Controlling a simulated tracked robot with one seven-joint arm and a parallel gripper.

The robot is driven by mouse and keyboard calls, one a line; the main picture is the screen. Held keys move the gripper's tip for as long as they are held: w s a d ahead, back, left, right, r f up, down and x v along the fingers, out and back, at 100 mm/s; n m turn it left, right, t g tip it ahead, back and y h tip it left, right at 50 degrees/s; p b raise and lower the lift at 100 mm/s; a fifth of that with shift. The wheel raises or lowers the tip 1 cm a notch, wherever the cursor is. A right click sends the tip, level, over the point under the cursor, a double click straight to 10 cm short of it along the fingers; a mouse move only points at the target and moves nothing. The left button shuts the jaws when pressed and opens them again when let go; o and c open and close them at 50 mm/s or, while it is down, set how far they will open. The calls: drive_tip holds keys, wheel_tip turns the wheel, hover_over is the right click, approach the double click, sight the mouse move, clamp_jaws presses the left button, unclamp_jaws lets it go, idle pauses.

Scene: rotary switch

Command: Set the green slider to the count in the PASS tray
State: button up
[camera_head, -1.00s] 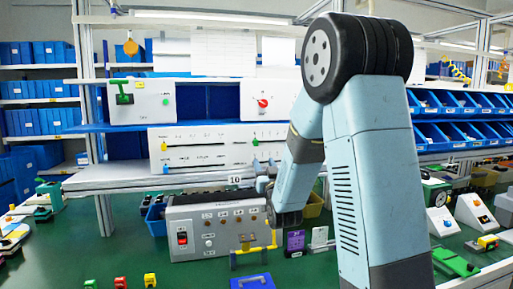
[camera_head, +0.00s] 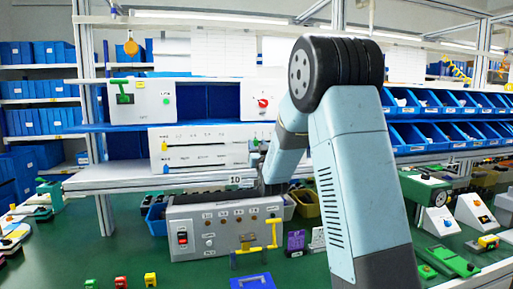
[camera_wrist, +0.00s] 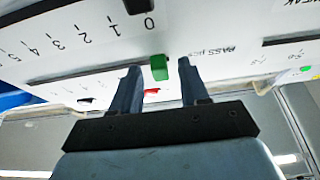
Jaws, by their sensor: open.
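The green slider (camera_wrist: 159,67) stands out from a white panel in the wrist view, at the right end of a long dark slot. The numeral 0 is the nearest mark to it, and 1 to 5 run off leftward. A label reading PASS pcs is on the panel to its right. My gripper (camera_wrist: 160,72) is open, one dark finger on each side of the slider; contact cannot be told. In the head view the slider (camera_head: 255,142) shows small on the white panel (camera_head: 205,139), with my gripper partly hidden by my arm. No tray label reading PASS is legible.
A yellow slider (camera_head: 164,147) and a blue slider (camera_head: 166,169) sit at the panel's left. A grey switch box (camera_head: 225,222) stands below on the green bench, with a yellow handle (camera_head: 274,232) before it. Small coloured blocks (camera_head: 150,280) lie at front left.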

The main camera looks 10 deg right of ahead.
drive_tip(key=shift+c, duration=0.3)
clamp_jaws()
idle(0.3)
